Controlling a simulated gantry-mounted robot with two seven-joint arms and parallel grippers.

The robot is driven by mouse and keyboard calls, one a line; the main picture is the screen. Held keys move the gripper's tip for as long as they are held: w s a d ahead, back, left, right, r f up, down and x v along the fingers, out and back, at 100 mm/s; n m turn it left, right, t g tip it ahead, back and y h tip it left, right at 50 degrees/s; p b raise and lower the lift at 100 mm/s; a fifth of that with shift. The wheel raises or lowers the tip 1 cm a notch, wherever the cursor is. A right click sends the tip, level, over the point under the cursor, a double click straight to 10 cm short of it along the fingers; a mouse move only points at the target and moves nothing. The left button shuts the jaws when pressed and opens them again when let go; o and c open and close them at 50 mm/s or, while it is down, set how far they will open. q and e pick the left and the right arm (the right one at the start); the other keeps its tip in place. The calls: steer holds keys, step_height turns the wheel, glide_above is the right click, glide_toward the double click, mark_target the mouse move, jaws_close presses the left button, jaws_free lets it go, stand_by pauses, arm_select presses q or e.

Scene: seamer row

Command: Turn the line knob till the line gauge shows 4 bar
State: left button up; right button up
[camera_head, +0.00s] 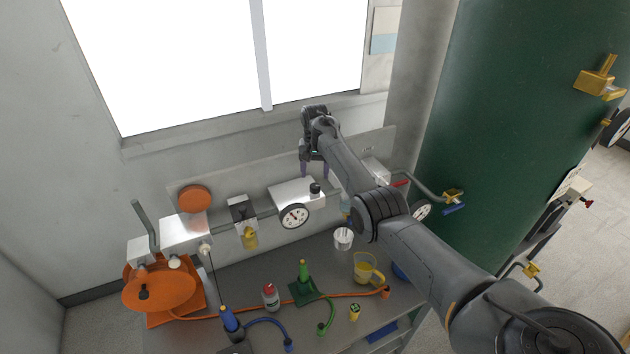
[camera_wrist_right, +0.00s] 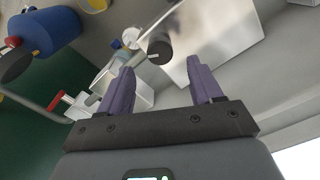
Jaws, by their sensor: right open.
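A black knob (camera_head: 315,188) stands on a white box (camera_head: 290,197) on the wall panel; I take it for the line knob. A round white gauge (camera_head: 293,216) is just below and left of it; its needle is too small to read for certain. My right gripper (camera_head: 314,170) is open and empty, just above the knob. In the right wrist view the knob (camera_wrist_right: 158,50) appears beyond and between the two purple fingertips (camera_wrist_right: 160,66), with no contact visible. My left gripper is out of view.
A second gauge (camera_head: 422,210) sits to the right, partly behind my right arm. On the bench stand a clear cup (camera_head: 343,238), a yellow jug (camera_head: 368,269), a red-and-white can (camera_head: 270,296) and a green stand (camera_head: 305,288). An orange reel (camera_head: 160,288) is at the left.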

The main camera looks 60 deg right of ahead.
mark_target(315, 186)
step_height(315, 186, up, 5)
steer(key=shift+r+b, duration=0.1)
steer(key=shift+b, duration=0.35)
stand_by(0.3)
